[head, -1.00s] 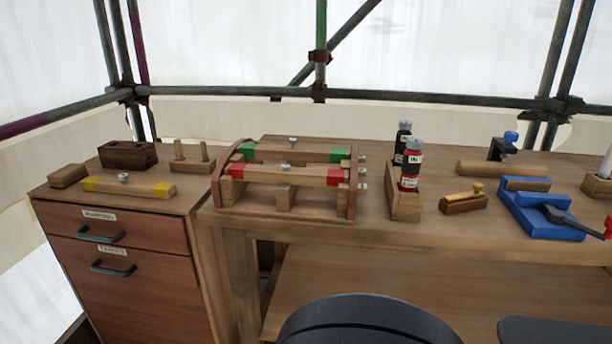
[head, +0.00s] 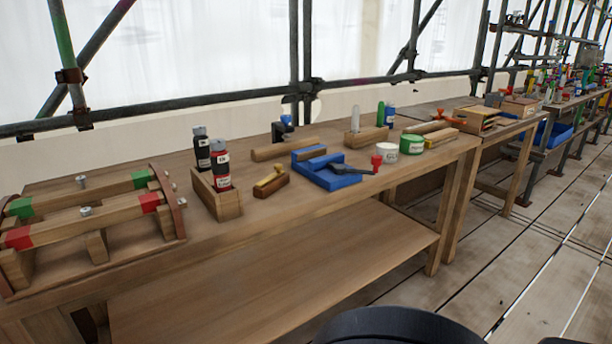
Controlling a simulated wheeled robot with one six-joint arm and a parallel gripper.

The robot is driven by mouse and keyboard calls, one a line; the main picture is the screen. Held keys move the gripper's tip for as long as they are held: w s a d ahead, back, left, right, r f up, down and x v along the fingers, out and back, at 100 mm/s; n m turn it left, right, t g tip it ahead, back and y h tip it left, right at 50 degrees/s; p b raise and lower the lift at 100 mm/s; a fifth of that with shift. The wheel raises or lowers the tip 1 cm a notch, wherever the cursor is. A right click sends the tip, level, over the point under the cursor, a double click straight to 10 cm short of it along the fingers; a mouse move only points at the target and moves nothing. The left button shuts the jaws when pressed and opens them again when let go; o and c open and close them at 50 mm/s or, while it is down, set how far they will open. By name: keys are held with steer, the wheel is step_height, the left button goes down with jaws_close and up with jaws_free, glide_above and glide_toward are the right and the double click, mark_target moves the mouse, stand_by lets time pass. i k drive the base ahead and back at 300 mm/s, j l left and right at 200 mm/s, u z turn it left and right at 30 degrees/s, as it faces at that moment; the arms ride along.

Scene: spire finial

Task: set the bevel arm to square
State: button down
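A blue fixture (head: 338,182) sits on the wooden workbench (head: 262,228) in the head view, right of the bench's middle. A dark arm (head: 352,170) with a red knob (head: 376,162) lies across its front right side, with the knob end pointing right. This looks like the bevel arm; its exact angle to the fixture cannot be told from here. My gripper is not in view.
A wooden rack with red- and green-banded bars (head: 90,217) stands at left. A box with two bottles (head: 219,200), a small brass-topped plane (head: 271,182) and white and green tubs (head: 411,144) flank the fixture. Open floor (head: 505,270) lies at right.

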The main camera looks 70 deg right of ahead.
mark_target(278, 167)
steer(key=z, duration=2.1)
